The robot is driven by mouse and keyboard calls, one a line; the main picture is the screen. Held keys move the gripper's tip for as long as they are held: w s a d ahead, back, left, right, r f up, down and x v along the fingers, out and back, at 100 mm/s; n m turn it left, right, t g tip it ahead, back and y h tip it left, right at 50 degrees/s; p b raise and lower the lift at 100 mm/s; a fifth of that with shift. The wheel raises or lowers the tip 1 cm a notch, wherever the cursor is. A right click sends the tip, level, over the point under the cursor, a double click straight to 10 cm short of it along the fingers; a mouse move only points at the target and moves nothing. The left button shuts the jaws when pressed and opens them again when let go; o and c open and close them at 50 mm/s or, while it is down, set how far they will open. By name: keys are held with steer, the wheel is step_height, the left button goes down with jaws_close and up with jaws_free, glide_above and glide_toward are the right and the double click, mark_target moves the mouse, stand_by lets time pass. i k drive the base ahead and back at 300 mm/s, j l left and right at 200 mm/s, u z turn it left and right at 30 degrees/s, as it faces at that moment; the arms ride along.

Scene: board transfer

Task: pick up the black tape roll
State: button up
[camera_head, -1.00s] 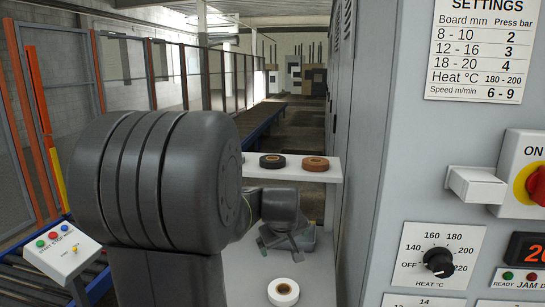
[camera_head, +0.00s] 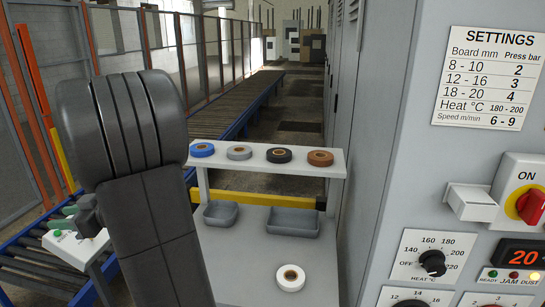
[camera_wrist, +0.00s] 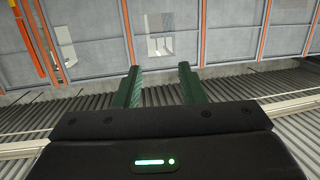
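The black tape roll (camera_head: 279,155) lies flat on a white raised shelf (camera_head: 336,168), between a grey roll (camera_head: 239,152) and a brown roll (camera_head: 320,158). My gripper, with green fingers, is at the left edge of the head view (camera_head: 60,216), over the conveyor side and well away from the shelf. In the wrist view my gripper (camera_wrist: 160,84) has its two fingers apart with nothing between them. The tape roll is not in the wrist view.
A blue roll (camera_head: 202,150) is at the shelf's left end. Two grey bins (camera_head: 292,222) (camera_head: 220,214) sit below the shelf, and a white roll (camera_head: 291,278) lies on the lower surface. A machine panel (camera_head: 440,160) stands close on the right. A roller conveyor (camera_head: 25,265) is at left.

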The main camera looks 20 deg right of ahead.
mark_target(275, 155)
steer(key=i+j+z, duration=0.15)
steer(key=z, duration=0.35)
steer(key=i+j+z, duration=0.1)
steer(key=j+z, duration=0.2)
steer(key=z, duration=0.2)
steer(key=j+z, duration=0.25)
steer(key=z, duration=0.25)
steer(key=j+z, duration=0.3)
steer(key=z, duration=0.15)
steer(key=j+z, duration=0.3)
steer(key=z, duration=0.2)
steer(key=k+j+z, duration=0.1)
steer(key=j+z, duration=0.15)
steer(key=z, duration=0.25)
